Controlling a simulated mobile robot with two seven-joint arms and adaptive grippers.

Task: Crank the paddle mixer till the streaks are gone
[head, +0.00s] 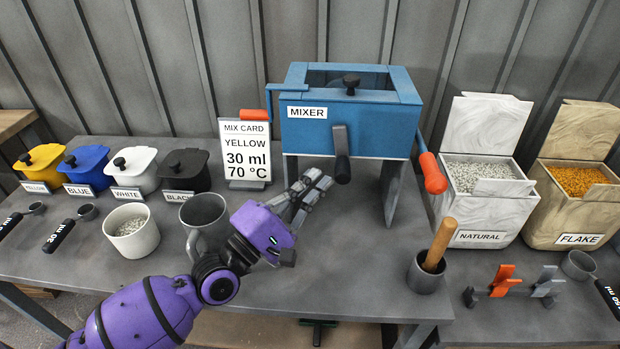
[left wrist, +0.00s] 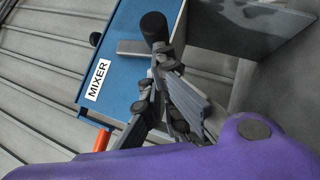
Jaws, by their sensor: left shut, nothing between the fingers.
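The blue mixer (head: 355,135) stands on grey legs at the back middle of the table. An orange-red crank grip (head: 432,174) hangs at its right side. A grey front lever (head: 340,139) with a black knob (head: 342,170) points down; the knob also shows in the left wrist view (left wrist: 153,27). The inside is dark, so no streaks can be made out. My left gripper (head: 322,178) is shut and empty, below the mixer's front, just left of the knob. In the left wrist view its fingers (left wrist: 160,62) lie close to the knob; contact cannot be told. My right gripper is not in view.
A mix card (head: 245,150) reads yellow, 30 ml, 70 °C. A grey mug (head: 205,215) stands partly behind my left arm. A cup with a wooden pestle (head: 437,245) stands front right. Natural (head: 485,215) and flake (head: 575,215) boxes stand right, lidded tubs (head: 140,168) left.

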